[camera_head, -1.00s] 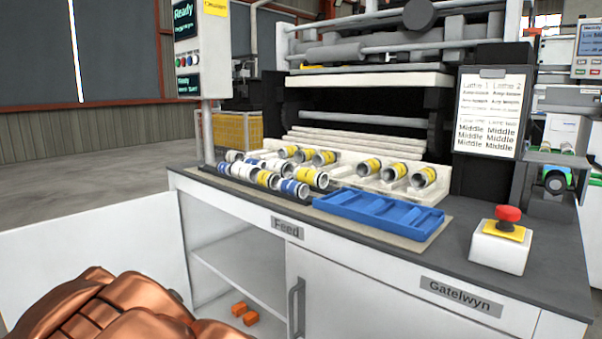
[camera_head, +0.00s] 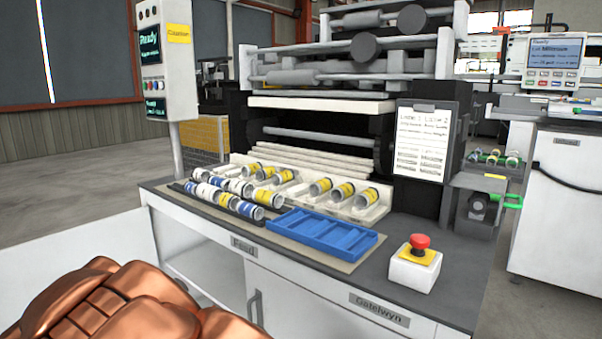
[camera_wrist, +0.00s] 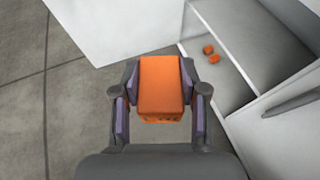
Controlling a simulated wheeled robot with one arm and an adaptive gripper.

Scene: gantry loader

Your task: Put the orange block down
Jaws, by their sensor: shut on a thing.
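In the wrist view the orange block (camera_wrist: 161,88) sits between the two fingers of my gripper (camera_wrist: 160,105), which is shut on it. The block is held above the grey floor, beside the white cabinet, and touches nothing else that I can see. In the head view neither the gripper nor the held block shows; only part of my copper-coloured body is at the lower left.
On the bench (camera_head: 455,290) are a blue tray (camera_head: 325,236), yellow, white and blue cylinders (camera_head: 237,190) and a red-button box (camera_head: 415,264). Floor at left is clear.

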